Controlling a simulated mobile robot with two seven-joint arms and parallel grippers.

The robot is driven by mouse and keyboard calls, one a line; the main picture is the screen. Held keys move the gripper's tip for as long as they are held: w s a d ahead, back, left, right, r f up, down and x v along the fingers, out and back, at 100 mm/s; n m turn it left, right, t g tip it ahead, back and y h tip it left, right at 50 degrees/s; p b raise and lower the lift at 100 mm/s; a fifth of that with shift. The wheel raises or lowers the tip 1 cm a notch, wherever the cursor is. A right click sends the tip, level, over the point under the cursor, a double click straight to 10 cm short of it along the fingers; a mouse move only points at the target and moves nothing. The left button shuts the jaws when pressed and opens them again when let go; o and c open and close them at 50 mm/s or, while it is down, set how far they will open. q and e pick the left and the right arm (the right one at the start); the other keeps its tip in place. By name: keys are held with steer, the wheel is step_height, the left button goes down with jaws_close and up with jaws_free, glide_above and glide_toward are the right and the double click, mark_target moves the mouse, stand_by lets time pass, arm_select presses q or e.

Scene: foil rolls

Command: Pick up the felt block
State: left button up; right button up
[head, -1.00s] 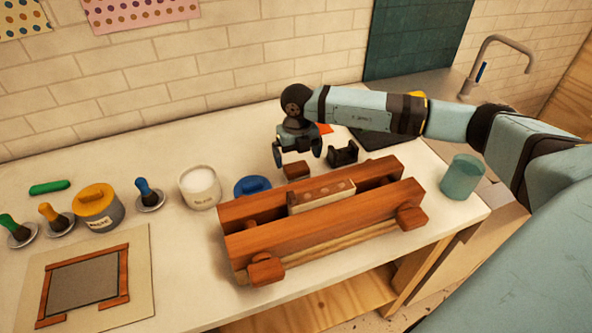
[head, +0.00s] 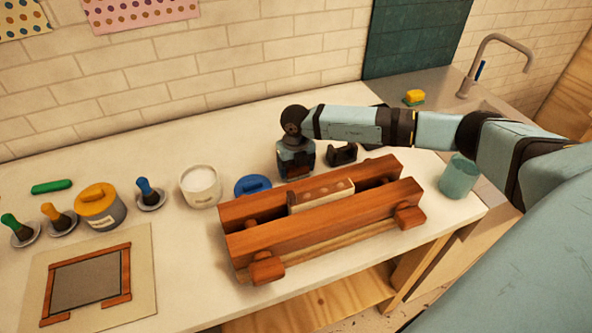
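The small brown block (head: 297,172), which I take to be the felt block, is on the white bench behind the wooden vise-like frame. It is mostly covered by my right gripper (head: 296,174), which points down at the block's place from above. The fingertips are low, close to the bench, and partly merge with the dark block. I cannot tell whether they are closed on it. My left gripper is not in the head view.
The long wooden frame (head: 330,222) stands just in front of the gripper. A black holder (head: 342,154) is close on its right, a blue-lidded pot (head: 252,188) on its left. A white jar (head: 200,187) stands further left, a teal cup (head: 459,177) at right.

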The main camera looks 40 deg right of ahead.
steer(key=shift+r, duration=0.1)
step_height(320, 180, up, 20)
steer(key=b, duration=0.2)
stand_by(0.4)
steer(key=shift+o, duration=1.4)
steer(key=shift+c, duration=0.8)
